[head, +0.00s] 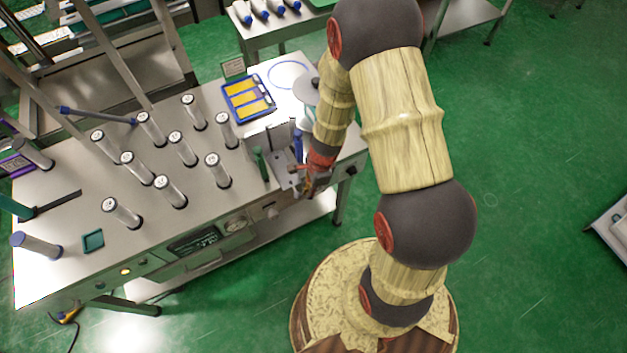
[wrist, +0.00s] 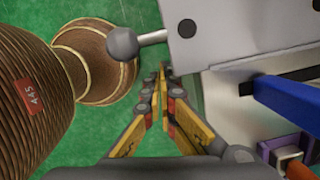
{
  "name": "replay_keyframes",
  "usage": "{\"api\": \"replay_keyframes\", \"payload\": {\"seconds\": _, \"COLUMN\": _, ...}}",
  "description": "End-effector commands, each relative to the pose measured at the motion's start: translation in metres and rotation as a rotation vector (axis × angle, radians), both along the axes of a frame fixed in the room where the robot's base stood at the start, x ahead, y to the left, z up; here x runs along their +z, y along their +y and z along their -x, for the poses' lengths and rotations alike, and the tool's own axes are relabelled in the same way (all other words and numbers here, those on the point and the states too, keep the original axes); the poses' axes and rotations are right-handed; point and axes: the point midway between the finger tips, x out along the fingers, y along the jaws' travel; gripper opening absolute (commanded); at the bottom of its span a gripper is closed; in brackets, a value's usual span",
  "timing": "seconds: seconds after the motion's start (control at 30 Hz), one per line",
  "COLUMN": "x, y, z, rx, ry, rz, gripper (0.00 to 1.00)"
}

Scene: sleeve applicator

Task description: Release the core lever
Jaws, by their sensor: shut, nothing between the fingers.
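A lever with a grey ball knob (wrist: 122,43) sticks out to the left from a grey metal plate (wrist: 230,30) of the applicator in the wrist view. My gripper (wrist: 162,72) is shut and empty, its fingertips just below and right of the knob, under the rod in the picture. I cannot tell whether the fingers touch the rod. In the head view my gripper (head: 312,188) is at the front of the applicator (head: 284,160), near the bench's right end. The lever is too small to make out there.
A blue bar (wrist: 285,103) juts out at the right of the wrist view. Several upright grey cylinders (head: 183,150) stand on the bench (head: 75,215) left of the applicator. A blue tray with yellow blocks (head: 246,97) lies behind. Green floor is open at right.

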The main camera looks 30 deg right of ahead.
Motion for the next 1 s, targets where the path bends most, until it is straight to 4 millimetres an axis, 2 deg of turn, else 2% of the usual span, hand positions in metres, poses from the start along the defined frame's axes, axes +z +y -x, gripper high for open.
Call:
{"api": "replay_keyframes", "payload": {"seconds": 0.03, "x": 0.012, "y": -0.003, "z": -0.002, "rx": 0.000, "ry": -0.006, "rz": 0.001, "gripper": 0.00}}
{"api": "replay_keyframes", "payload": {"seconds": 0.2, "x": 0.045, "y": -0.008, "z": 0.000, "rx": 0.001, "ry": -0.005, "rz": 0.001, "gripper": 0.00}}
{"api": "replay_keyframes", "payload": {"seconds": 0.4, "x": 0.071, "y": -0.012, "z": 0.002, "rx": -0.001, "ry": -0.003, "rz": 0.000, "gripper": 0.00}}
{"api": "replay_keyframes", "payload": {"seconds": 0.6, "x": 0.079, "y": -0.014, "z": 0.003, "rx": 0.000, "ry": 0.000, "rz": 0.001, "gripper": 0.00}}
{"api": "replay_keyframes", "payload": {"seconds": 1.0, "x": 0.079, "y": -0.014, "z": 0.003, "rx": 0.000, "ry": 0.000, "rz": 0.001, "gripper": 0.00}}
